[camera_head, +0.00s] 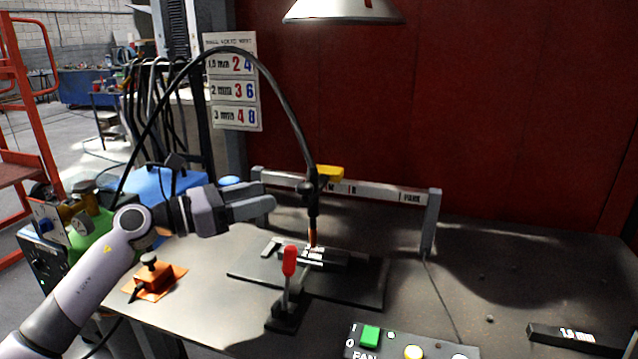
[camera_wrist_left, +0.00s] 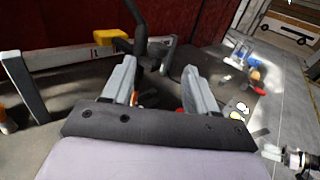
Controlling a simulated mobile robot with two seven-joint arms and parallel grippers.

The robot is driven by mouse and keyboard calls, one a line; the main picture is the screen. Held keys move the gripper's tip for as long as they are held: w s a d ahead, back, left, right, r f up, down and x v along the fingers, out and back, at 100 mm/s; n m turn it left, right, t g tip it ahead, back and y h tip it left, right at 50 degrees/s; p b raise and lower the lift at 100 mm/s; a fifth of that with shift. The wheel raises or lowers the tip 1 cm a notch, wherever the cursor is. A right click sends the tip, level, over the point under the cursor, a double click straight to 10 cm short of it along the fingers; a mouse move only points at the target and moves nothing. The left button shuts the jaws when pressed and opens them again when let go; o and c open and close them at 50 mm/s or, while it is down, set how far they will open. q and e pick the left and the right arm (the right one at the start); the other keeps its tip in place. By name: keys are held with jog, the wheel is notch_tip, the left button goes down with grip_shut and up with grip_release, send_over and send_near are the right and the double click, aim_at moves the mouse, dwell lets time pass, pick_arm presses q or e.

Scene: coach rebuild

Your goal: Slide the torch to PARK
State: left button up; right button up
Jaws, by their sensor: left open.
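The torch (camera_head: 313,200) is a black upright body with a copper tip and a cable arching from its top. It hangs at a grey rail (camera_head: 372,190), beside a yellow block (camera_head: 329,172). The PARK label (camera_head: 412,197) is at the rail's right end, so the torch is left of it. My left gripper (camera_head: 268,200) is open and empty, a little left of the torch. In the left wrist view, the torch (camera_wrist_left: 141,38) shows beyond and between the open fingers, and the yellow block (camera_wrist_left: 110,37) is left of it.
A red-handled clamp (camera_head: 288,262) stands in front of the torch, next to a dark plate (camera_head: 372,285) under its tip. An orange block (camera_head: 154,276) sits at the left. A button panel (camera_head: 400,344) is at the front. The rail's right post (camera_head: 430,225) stands beyond PARK.

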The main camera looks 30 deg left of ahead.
pick_arm(q)
jog(key=p+x, duration=0.2)
jog(key=x, duration=0.5)
jog(key=shift+w, duration=0.35)
pick_arm(e)
jog(key=shift+w+d+r, duration=0.1)
jog(key=shift+w+r, duration=0.05)
jog(key=shift+r, duration=0.45)
jog(key=shift+w+d+r, duration=0.1)
jog(key=shift+r, duration=0.5)
pick_arm(q)
jog(key=shift+d+f, duration=0.1)
jog(key=shift+d, duration=0.05)
grip_shut()
